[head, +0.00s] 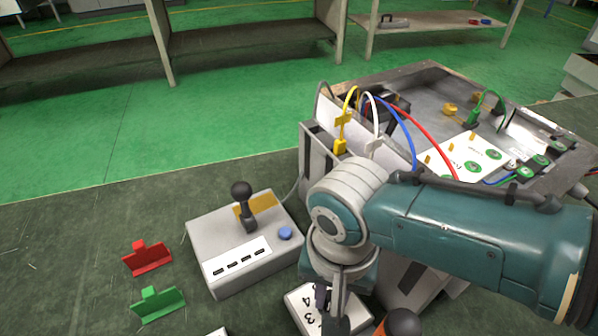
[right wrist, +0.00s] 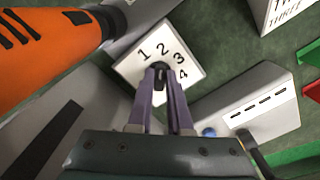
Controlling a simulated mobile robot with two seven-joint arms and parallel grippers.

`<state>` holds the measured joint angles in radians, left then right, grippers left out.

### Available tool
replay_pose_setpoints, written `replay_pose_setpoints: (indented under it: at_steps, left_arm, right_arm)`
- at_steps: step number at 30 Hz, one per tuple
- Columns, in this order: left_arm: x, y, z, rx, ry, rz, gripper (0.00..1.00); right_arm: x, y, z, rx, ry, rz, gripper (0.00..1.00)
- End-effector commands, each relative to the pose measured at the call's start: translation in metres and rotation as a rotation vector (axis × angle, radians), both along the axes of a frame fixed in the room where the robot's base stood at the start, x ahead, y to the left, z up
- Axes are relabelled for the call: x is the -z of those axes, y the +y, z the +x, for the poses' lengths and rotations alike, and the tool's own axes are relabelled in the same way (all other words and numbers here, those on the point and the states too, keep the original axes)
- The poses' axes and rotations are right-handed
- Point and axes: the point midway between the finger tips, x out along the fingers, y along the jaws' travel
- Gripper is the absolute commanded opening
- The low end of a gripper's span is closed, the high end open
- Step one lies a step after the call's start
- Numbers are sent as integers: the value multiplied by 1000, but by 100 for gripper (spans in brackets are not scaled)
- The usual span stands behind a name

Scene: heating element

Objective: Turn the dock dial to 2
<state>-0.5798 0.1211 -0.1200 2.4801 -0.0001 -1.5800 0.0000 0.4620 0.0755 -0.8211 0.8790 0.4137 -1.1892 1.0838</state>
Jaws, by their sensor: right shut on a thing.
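The dock dial (right wrist: 134,65) is a white plate with the numbers 1, 2, 3 and 4 around a dark knob (right wrist: 161,70), seen in the right wrist view. In the head view the plate (head: 304,308) shows at the bottom centre, partly covered by my right arm. My right gripper (right wrist: 162,80) is shut on the knob, its purple fingers on either side. It also shows in the head view (head: 333,308), pointing down at the plate. The fingers cover most of the knob, so I cannot tell which number it points to. My left gripper is not in view.
A grey joystick box (head: 240,262) with a blue button stands left of the dial. Red (head: 147,257) and green (head: 158,302) brackets lie further left. An open metal case (head: 440,72) with coloured cables is behind my right arm. A large orange part (right wrist: 45,50) is close beside the dial.

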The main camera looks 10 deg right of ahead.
Motion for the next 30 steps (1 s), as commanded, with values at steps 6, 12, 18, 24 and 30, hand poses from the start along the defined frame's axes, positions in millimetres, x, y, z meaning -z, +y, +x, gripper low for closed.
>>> replay_pose_setpoints:
  at_steps: [6,12,18,24,30]
  left_arm:
    - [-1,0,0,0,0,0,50]
    - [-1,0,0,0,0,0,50]
    - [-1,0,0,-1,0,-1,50]
    - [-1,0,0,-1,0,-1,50]
    - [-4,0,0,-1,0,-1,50]
  right_arm:
    - [0,0,0,11,-1,0,0]
    - [0,0,0,10,-1,0,0]
    - [0,0,0,10,-1,0,35]
    - [0,0,0,10,-1,0,48]
    - [-5,0,0,10,-1,0,48]
